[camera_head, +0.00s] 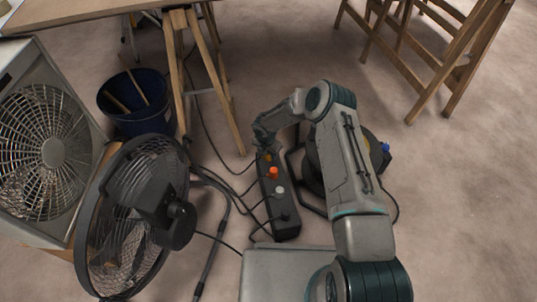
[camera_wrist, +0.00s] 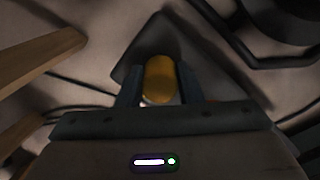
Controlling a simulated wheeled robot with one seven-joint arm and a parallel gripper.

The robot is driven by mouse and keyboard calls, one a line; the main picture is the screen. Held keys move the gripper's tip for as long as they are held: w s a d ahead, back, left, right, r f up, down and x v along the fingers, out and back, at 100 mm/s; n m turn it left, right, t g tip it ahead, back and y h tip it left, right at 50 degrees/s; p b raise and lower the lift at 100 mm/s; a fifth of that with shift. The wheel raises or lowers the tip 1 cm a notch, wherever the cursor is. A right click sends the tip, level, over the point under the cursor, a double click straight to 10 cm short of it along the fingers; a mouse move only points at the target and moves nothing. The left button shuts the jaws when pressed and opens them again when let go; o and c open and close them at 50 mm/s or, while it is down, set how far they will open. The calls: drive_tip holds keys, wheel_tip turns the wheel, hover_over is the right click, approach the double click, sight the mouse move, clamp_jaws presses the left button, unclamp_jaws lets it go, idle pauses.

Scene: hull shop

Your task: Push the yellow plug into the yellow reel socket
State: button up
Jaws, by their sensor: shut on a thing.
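My gripper (camera_head: 262,143) is at the far end of a dark power strip (camera_head: 284,227) on the floor. In the wrist view my gripper (camera_wrist: 160,88) is shut on the yellow plug (camera_wrist: 159,75), which sits between the two fingers. The dark end of the strip (camera_wrist: 150,40) shows beyond the plug. A bit of yellow-orange, probably the plug (camera_head: 268,157), shows below my gripper in the head view. I cannot tell whether the plug is seated in the strip or clear of it. The dark cable reel (camera_head: 374,148) is mostly hidden behind my arm; I see no yellow socket on it.
An orange plug (camera_head: 274,173) and a white plug (camera_head: 280,190) are on the strip. A black fan (camera_head: 130,215), a box fan (camera_head: 45,140), a blue bucket (camera_head: 135,105) and a trestle leg (camera_head: 215,80) stand left. Cables cross the floor.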

wheel_tip(320, 180, up, 5)
drive_tip(key=p, duration=0.2)
drive_tip(key=shift+f+p, duration=0.1)
drive_tip(key=shift+p, duration=0.2)
drive_tip(key=w+d+r+p, duration=0.3)
drive_tip(key=w+d+r, duration=0.3)
drive_tip(key=d, duration=0.3)
drive_tip(key=shift+w+d, duration=0.3)
drive_tip(key=shift+r, duration=0.15)
drive_tip(key=s+d+r+m+g, duration=0.1)
drive_tip(key=s+d+r+m, duration=0.2)
drive_tip(key=r+m, duration=0.4)
drive_tip(key=s+d+r+m+g, duration=0.1)
drive_tip(key=s+r+m, duration=0.3)
drive_tip(key=m, duration=0.9)
drive_tip(key=s+d+r+m+g, duration=0.1)
drive_tip(key=s+d+r+m, duration=0.3)
drive_tip(key=r+m, duration=0.6)
drive_tip(key=shift+s+d+r+y, duration=0.3)
drive_tip(key=shift+s+r+y, duration=0.05)
drive_tip(key=shift+r+y, duration=0.05)
